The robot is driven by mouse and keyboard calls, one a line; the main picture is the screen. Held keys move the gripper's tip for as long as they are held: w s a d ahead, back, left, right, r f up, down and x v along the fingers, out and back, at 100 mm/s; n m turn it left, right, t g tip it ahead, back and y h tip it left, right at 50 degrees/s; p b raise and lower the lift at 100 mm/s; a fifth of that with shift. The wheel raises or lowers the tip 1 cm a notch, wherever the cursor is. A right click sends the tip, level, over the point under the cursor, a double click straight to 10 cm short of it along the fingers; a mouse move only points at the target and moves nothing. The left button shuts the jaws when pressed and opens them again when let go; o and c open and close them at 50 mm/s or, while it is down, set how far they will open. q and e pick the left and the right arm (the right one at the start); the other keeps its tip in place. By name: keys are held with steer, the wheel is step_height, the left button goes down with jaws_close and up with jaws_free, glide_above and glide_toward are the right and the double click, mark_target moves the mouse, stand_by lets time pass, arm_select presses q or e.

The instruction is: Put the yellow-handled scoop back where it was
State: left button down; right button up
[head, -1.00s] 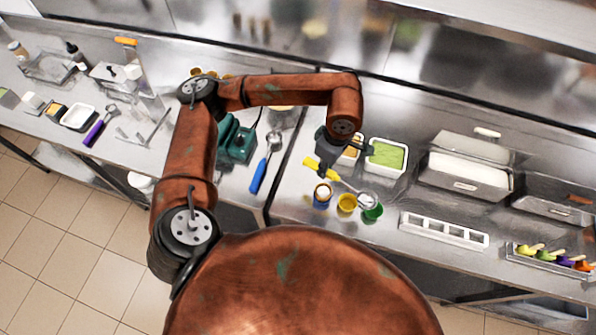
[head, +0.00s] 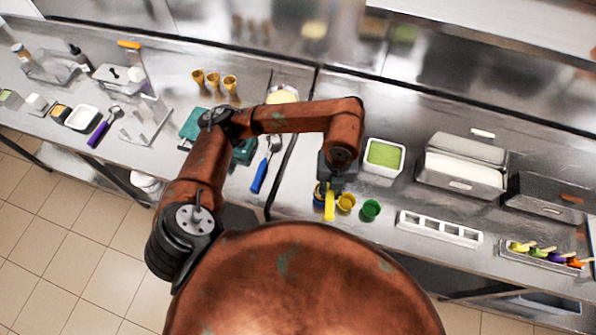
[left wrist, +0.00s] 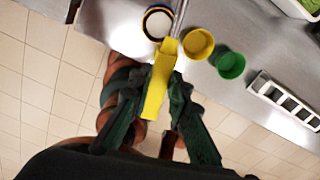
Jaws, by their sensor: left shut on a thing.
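My left gripper (head: 332,186) is shut on the yellow-handled scoop (head: 329,207), near the front edge of the counter. The yellow handle points toward me in the head view. It lies between the dark fingers (left wrist: 160,92) in the left wrist view, where the handle (left wrist: 157,86) shows clearly. The scoop's metal bowl is hidden in both views. The handle overlaps the blue cup (head: 318,197) in the head view; contact cannot be told. My right gripper is not in view.
A yellow cup (head: 347,203) and a green cup (head: 371,209) stand right of the blue cup. A green-filled tub (head: 384,156) is behind them. A blue-handled scoop (head: 264,168) lies left, a purple-handled one (head: 102,128) farther left. A white slotted holder (head: 440,229) stands right.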

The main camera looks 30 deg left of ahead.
arm_select(q)
steer(key=shift+s+d+n, duration=0.1)
steer(key=shift+s+n, duration=0.05)
steer(key=shift+n, duration=0.65)
steer(key=w+a+f, duration=0.1)
steer(key=a+f, duration=0.1)
steer(key=a, duration=0.2)
steer(key=w+a+f+p, duration=0.1)
steer(key=w+a+f, duration=0.1)
steer(key=a+f, duration=0.1)
steer(key=w+a+f+p, duration=0.1)
steer(key=a+f, duration=0.2)
steer(key=a, duration=0.2)
steer(key=shift+w+f, duration=0.1)
steer(key=shift+w, duration=0.05)
steer(key=shift+w+a+f+p, duration=0.2)
steer(key=shift+a+f+p, duration=0.2)
steer(key=shift+f, duration=0.3)
step_height(320, 180, down, 3)
steer(key=shift+a+f+p, duration=0.1)
steer(key=shift+a+p, duration=0.05)
steer(key=shift+p, duration=0.4)
steer(key=shift+f, duration=0.1)
